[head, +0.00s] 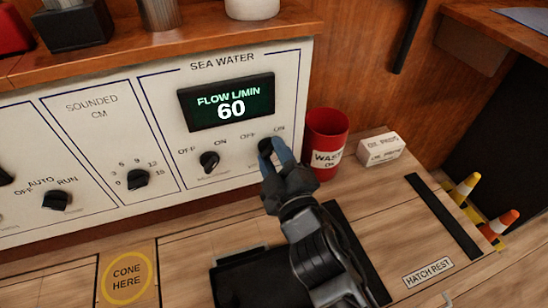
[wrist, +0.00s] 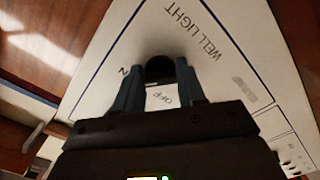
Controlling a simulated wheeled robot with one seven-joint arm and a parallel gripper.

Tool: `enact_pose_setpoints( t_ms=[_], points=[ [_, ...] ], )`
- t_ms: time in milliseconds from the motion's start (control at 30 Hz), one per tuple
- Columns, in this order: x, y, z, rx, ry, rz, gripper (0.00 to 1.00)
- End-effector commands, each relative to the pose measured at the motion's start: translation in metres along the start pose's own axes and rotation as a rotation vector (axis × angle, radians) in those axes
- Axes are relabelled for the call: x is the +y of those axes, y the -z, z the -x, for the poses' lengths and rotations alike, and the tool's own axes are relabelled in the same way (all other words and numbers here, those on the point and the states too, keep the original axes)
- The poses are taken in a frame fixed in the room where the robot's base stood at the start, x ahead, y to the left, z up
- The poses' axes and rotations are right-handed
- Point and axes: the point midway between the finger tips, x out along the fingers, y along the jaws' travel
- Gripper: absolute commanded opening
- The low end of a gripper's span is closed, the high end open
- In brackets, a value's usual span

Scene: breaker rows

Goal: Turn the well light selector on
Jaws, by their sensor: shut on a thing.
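The well light selector is a dark round knob (head: 265,145) at the lower right of the white sea water panel, with OFF printed at its upper left and ON at its upper right. My gripper (head: 272,146) is shut on this knob. In the wrist view the knob (wrist: 159,67) sits between the two fingertips (wrist: 160,78), under the upside-down WELL LIGHT label. OFF shows between the fingers there, and ON is partly covered by the left finger. The fingers hide much of the knob, so I cannot tell which way it points.
Left of my gripper is another OFF/ON knob (head: 209,161), below a display (head: 227,101) reading FLOW L/MIN 60. A red waste bin (head: 328,138) stands close at the right, with a white box (head: 380,149) beyond it. A wooden shelf (head: 180,42) overhangs the panel.

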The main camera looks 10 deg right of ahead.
Motion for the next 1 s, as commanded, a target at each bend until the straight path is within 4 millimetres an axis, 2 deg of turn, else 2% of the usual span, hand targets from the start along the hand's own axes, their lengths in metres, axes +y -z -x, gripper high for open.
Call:
enact_pose_setpoints(
  t_ms=[633, 667, 900, 1000],
  points=[
    [-0.0015, -0.0019, 0.0004, -0.004, 0.003, -0.049, 0.09],
    [-0.0015, -0.0019, 0.0004, -0.004, 0.002, -0.049, 0.42],
    [-0.0009, -0.001, 0.0002, -0.002, 0.001, -0.048, 0.64],
    [-0.0007, -0.0007, 0.0001, -0.002, 0.001, -0.047, 0.64]
  ],
)
